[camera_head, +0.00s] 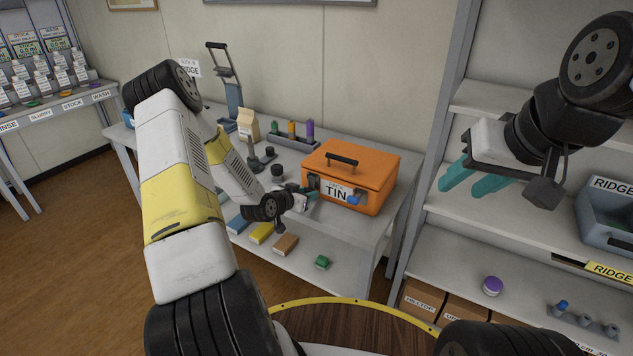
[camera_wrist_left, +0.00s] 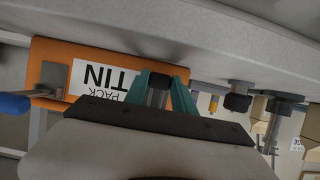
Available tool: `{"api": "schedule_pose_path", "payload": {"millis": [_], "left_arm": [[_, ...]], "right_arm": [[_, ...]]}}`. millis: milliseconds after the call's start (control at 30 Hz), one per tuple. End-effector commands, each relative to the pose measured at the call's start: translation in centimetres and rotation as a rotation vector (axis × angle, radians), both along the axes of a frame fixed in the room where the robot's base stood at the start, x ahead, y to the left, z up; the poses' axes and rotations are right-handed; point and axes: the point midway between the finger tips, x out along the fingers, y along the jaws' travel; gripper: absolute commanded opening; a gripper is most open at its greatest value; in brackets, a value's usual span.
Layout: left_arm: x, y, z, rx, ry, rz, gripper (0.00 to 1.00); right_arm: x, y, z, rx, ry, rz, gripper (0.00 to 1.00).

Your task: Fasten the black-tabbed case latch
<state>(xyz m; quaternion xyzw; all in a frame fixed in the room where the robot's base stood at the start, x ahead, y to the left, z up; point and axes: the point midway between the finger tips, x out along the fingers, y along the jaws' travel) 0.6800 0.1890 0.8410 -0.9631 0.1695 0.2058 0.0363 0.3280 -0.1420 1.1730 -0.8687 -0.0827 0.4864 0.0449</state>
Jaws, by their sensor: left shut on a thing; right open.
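The orange case (camera_head: 372,166), labelled PACK TIN, stands on the grey bench with its lid down and a black handle on top. My left gripper (camera_head: 304,190) is at the left end of the case's front face. In the left wrist view its teal fingers (camera_wrist_left: 160,88) are shut on the black-tabbed latch (camera_wrist_left: 160,79), whose black tab and metal arm show between them. In the head view my gripper mostly hides this latch. The blue-tabbed latch (camera_head: 354,199) is at the right of the label; its blue tab (camera_wrist_left: 14,103) sticks out. My right gripper (camera_head: 473,181) is open and empty, before the shelves.
Behind the case is a rack with coloured tubes (camera_head: 291,134). Dark fittings (camera_head: 262,158) and a carton (camera_head: 248,124) stand left of the case. The shelving unit (camera_head: 448,145) on the right holds a grey bin (camera_head: 608,218) and a purple-topped jar (camera_head: 492,286).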

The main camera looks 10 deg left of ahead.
Motion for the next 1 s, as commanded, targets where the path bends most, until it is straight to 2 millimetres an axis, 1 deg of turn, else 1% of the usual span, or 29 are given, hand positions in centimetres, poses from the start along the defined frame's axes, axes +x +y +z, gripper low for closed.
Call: {"api": "schedule_pose_path", "payload": {"millis": [233, 267, 333, 367, 633, 733, 867, 1000], "left_arm": [[0.0, 0.0, -0.1, 0.0, 0.002, 0.0, 0.0], [0.0, 0.0, -0.1, 0.0, 0.002, 0.0, 0.37], [0.0, 0.0, -0.1, 0.001, 0.002, 0.0, 0.51], [0.0, 0.0, -0.1, 0.001, 0.002, 0.0, 0.53], [0.0, 0.0, 0.0, 0.0, 0.001, 0.0, 0.53], [-0.4, 0.2, 0.2, 0.001, 0.002, 0.001, 0.53], [-2.0, 0.8, 1.0, 0.001, 0.001, 0.001, 0.53], [-4.1, 1.6, 1.9, 0.001, 0.003, 0.001, 0.53]], "right_arm": [[0.0, 0.0, 0.0, 0.0, 0.0, 0.0, 0.41], [0.0, 0.0, 0.0, 0.0, 0.0, 0.0, 0.41], [0.0, 0.0, 0.0, 0.0, 0.0, 0.0, 0.41], [0.0, 0.0, 0.0, 0.0, 0.0, 0.0, 0.41], [0.0, 0.0, 0.0, 0.0, 0.0, 0.0, 0.41], [0.0, 0.0, 0.0, 0.0, 0.0, 0.0, 0.41], [0.0, 0.0, 0.0, 0.0, 0.0, 0.0, 0.41], [0.0, 0.0, 0.0, 0.0, 0.0, 0.0, 0.41]]}}
